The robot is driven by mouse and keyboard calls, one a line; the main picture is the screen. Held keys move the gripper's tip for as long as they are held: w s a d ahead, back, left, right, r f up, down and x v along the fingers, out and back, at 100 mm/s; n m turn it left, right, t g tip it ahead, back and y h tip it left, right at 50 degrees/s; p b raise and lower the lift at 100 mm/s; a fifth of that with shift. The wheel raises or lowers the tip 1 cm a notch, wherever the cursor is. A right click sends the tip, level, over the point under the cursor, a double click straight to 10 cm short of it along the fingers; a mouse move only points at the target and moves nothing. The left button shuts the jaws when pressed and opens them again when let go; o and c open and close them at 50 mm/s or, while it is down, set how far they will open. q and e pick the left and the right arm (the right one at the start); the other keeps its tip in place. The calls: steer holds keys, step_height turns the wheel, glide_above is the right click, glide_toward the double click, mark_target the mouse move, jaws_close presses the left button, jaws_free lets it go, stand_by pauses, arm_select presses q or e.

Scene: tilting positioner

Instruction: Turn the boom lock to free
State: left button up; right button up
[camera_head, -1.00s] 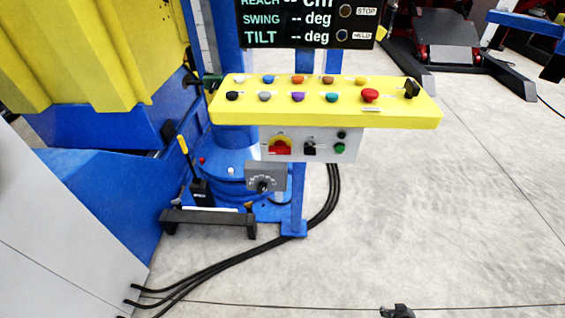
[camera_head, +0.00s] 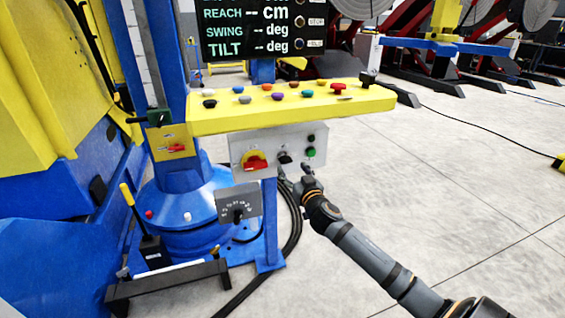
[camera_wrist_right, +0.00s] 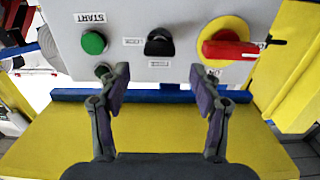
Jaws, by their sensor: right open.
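My right gripper (camera_head: 296,176) is open and empty in front of the grey switch panel (camera_head: 240,153) under the yellow console. In the wrist view, where the panel shows upside down, its fingers (camera_wrist_right: 161,82) stand apart, with a black rotary knob (camera_wrist_right: 159,42) beyond and between them. The knob also shows in the head view (camera_head: 285,158), just above the fingers. I see no contact. A red lever (camera_head: 177,148) sits on a yellow plate left of the panel. I cannot read which control is labelled boom lock. My left gripper is not in view.
Beside the knob are a red switch on a yellow disc (camera_head: 255,162) and a green button (camera_head: 311,152). The button console (camera_head: 230,122) overhangs them. A grey dial box (camera_head: 238,205) and black cables (camera_head: 293,230) are below.

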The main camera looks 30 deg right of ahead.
mark_target(287, 161)
steer(key=x, duration=0.7)
steer(key=shift+w, duration=0.25)
steer(key=c, duration=1.2)
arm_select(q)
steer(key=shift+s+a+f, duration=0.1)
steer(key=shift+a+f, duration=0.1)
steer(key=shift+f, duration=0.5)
arm_select(e)
steer(key=shift+o, duration=0.2)
arm_select(q)
steer(key=shift+p, duration=0.3)
